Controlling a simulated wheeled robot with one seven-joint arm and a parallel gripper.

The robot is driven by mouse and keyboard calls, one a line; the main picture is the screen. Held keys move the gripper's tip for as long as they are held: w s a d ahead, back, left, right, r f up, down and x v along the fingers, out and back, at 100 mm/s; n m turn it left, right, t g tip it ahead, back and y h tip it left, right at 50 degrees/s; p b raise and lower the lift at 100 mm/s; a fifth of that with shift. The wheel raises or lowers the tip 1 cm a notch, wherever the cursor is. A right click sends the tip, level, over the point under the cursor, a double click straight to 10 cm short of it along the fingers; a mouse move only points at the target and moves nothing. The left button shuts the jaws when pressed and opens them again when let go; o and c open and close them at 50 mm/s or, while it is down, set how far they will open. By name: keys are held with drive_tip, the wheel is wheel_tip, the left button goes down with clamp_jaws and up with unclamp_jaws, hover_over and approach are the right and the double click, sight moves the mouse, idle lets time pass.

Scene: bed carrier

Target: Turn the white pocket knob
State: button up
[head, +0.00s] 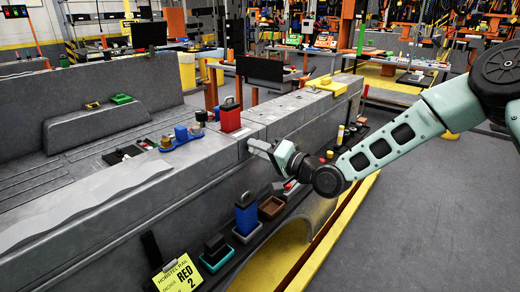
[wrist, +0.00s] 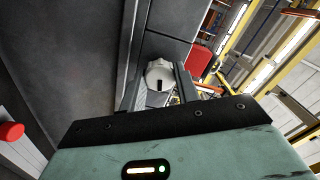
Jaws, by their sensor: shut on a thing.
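The white pocket knob (wrist: 160,70) sits against the grey side wall in the wrist view, with a small dark mark on its near face. My gripper (wrist: 158,88) is shut on it, one finger on each side. In the head view, my gripper (head: 254,147) reaches in from the right to the outer side of the grey bed rail (head: 190,158). The knob cannot be made out there, hidden by the gripper.
A red box with a handle (head: 230,115) stands on the rail just above my gripper. A yellow tag (head: 178,276) hangs at front. Floor at right is clear.

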drive_tip(key=shift+m, duration=3.6)
drive_tip(key=o, duration=1)
drive_tip(key=shift+c, duration=0.2)
drive_tip(key=shift+d, duration=0.1)
drive_tip(key=b+v, duration=0.1)
drive_tip(key=v, duration=1.6)
drive_tip(key=shift+s+b, duration=0.2)
drive_tip(key=shift+b, duration=0.15)
drive_tip(key=shift+d+f, duration=0.1)
drive_tip(key=shift+d, duration=0.05)
